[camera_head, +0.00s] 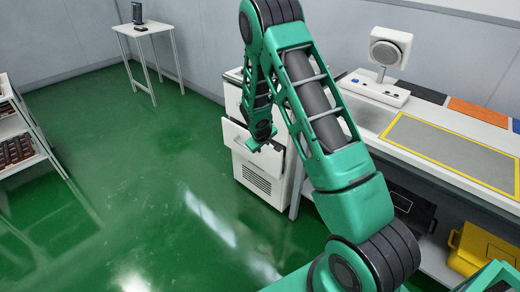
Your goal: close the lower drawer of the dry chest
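The dry chest (264,184) is a white cabinet standing on the floor at the left end of the workbench. One drawer (234,138) stands out from its front, below the upper front section, with a vented panel (252,174) under it. I take this to be the lower drawer. My gripper (259,147) hangs at the drawer's front, overlapping its right part in the picture. I cannot tell whether it touches the drawer. The fingers are small and dark, and their opening does not show. My arm hides the right part of the chest.
The workbench (455,185) runs along the right, with a white device (388,58) on it. Below are a black case (412,208) and a yellow bin (472,250). A small table (146,28) stands at the back left, a shelf rack (22,125) at far left. The green floor between is clear.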

